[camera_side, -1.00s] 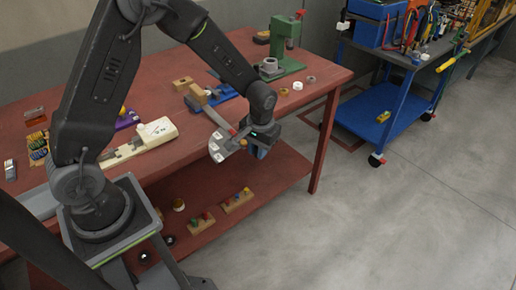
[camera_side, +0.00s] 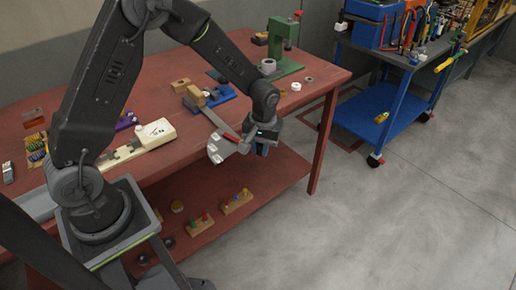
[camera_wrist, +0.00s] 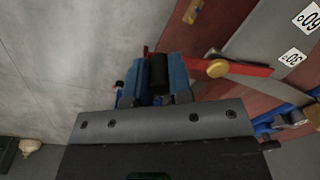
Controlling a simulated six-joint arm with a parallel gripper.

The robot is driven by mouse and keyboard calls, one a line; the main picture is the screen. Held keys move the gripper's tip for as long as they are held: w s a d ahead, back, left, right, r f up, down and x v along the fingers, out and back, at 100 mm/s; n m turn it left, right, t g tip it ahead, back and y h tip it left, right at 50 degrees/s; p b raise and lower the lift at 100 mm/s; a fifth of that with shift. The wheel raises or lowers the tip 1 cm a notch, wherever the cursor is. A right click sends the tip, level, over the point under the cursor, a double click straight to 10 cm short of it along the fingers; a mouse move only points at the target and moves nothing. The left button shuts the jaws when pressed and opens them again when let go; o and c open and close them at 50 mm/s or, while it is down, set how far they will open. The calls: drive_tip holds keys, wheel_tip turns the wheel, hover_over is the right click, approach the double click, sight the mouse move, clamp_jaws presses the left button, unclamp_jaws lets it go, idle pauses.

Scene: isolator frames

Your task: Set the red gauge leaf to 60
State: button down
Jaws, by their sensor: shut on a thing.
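The red gauge leaf (camera_wrist: 247,70) is a narrow red strip with a round brass-coloured knob (camera_wrist: 217,68) on it. In the side view the leaf (camera_side: 232,137) shows as a short red piece beside my gripper. A pale grey gauge plate (camera_side: 222,147) with white number labels lies at the table's front edge. In the wrist view one label (camera_wrist: 308,17) seems to read 60, upside down, and another lies below it. My gripper (camera_wrist: 157,78) has blue fingers closed on the leaf's outer end. The fingers hide that end, and the leaf's exact reading cannot be told.
The red table (camera_side: 85,92) holds a cream dial device (camera_side: 156,131), a blue fixture (camera_side: 222,94) with a wooden block, and a green press (camera_side: 282,45). The lower shelf (camera_side: 165,213) carries wooden peg blocks. Open floor lies right of my gripper.

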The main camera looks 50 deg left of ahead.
drive_tip(key=shift+w+a+r+n, duration=0.1)
drive_tip(key=shift+w+a+n, duration=0.45)
drive_tip(key=shift+n, duration=0.9)
drive_tip(key=shift+w+a+f+n, duration=0.1)
drive_tip(key=shift+w+a+n, duration=0.45)
drive_tip(key=shift+n, duration=0.85)
drive_tip(key=shift+w+a+r+n, duration=0.1)
drive_tip(key=shift+w+a+n, duration=0.25)
drive_tip(key=shift+w+n, duration=0.75)
drive_tip(key=shift+s+n, duration=0.35)
drive_tip(key=shift+n, duration=0.1)
drive_tip(key=c, duration=1)
unclamp_jaws()
drive_tip(key=r, duration=1.3)
drive_tip(key=shift+d+r, duration=0.35)
drive_tip(key=shift+r, duration=0.05)
